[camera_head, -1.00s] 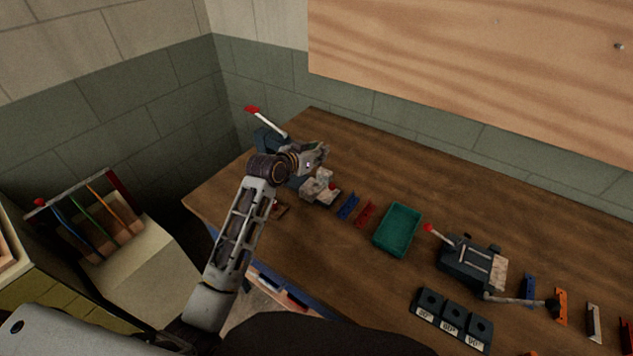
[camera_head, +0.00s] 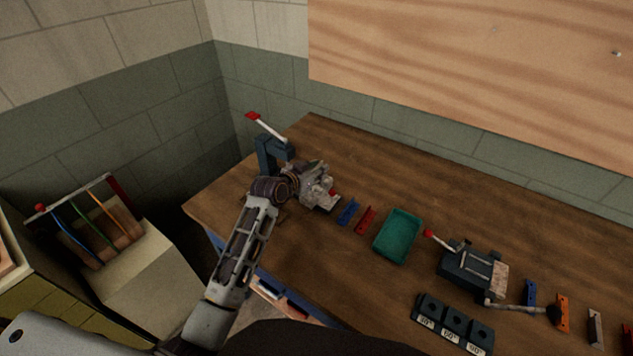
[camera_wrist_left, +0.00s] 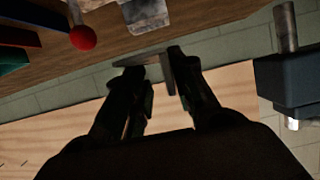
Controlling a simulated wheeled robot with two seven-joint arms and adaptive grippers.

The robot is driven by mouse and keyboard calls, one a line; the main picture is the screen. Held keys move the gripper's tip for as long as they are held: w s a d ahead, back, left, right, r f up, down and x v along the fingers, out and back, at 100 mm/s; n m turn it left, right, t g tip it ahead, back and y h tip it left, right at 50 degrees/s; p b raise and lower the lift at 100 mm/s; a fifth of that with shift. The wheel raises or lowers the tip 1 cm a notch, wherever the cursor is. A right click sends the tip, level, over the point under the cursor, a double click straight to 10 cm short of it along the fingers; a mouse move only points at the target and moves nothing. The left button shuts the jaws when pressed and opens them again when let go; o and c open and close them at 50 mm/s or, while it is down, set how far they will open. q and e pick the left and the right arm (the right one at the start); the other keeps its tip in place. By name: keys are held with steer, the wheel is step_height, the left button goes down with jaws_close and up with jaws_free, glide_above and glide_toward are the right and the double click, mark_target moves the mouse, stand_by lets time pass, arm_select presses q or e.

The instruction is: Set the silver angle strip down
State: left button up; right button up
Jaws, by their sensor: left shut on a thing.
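The silver angle strip (camera_wrist_left: 163,70) is a thin grey L-shaped piece between the fingertips in the left wrist view. My left gripper (camera_wrist_left: 153,64) is shut on it. In the head view my left gripper (camera_head: 322,182) is over the left end of the bench, beside the tall dark-blue lever tool (camera_head: 270,154). The strip cannot be made out there, and I cannot tell whether it touches anything. My right gripper is not in view.
A blue strip (camera_head: 347,212) and a red strip (camera_head: 366,220) lie right of the gripper, before a green tray (camera_head: 398,236). A second lever tool (camera_head: 466,268) and a labelled black block (camera_head: 453,322) stand farther right. The bench behind the tray is clear.

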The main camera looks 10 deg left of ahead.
arm_select(q)
steer(key=shift+f, duration=1.65)
steer(key=shift+f+p, duration=0.45)
steer(key=shift+f, duration=0.2)
steer(key=shift+f, duration=0.2)
steer(key=o, duration=0.9)
